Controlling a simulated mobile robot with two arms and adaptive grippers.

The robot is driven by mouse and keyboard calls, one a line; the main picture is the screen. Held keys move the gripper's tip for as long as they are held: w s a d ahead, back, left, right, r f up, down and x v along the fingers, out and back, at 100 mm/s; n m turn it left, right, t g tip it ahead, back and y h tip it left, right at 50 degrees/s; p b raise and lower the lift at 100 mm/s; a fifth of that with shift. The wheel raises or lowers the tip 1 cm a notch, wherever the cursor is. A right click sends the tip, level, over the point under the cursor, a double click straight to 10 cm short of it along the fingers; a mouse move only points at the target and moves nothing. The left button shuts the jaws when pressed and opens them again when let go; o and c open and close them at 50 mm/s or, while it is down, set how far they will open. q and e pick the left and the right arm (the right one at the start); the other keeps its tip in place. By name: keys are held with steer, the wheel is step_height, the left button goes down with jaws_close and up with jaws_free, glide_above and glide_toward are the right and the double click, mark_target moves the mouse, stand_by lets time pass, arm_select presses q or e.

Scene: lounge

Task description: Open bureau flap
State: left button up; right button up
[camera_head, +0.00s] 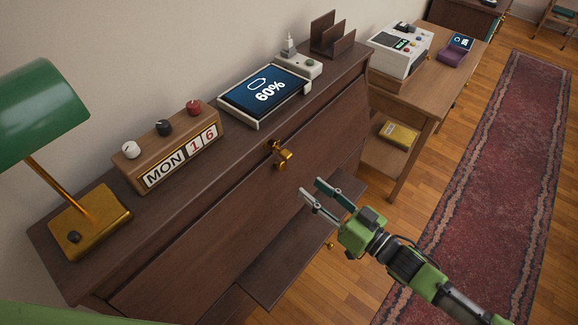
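The dark wooden bureau (130,245) runs diagonally across the view. Its sloping front flap (225,222) looks closed, lying flush with the front. A brass handle (281,155) sits near the flap's upper edge, around its middle. My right gripper (311,190) is in front of the bureau, below and to the right of the handle. Its two fingers are apart with nothing between them, and they do not appear to touch the handle. My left gripper is not in view.
On the bureau top stand a green-shaded lamp (40,112), a calendar block (178,160), a tablet (262,92) and a letter rack (331,38). A side table (440,75) with a white machine (400,50) adjoins at the right. Floor and red rug (505,150) are clear.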

mark_target(284, 167)
steer(key=p+x, duration=0.1)
steer(key=x, duration=0.8)
steer(key=shift+w+a+p, duration=0.2)
steer(key=shift+p, duration=0.15)
jaws_close()
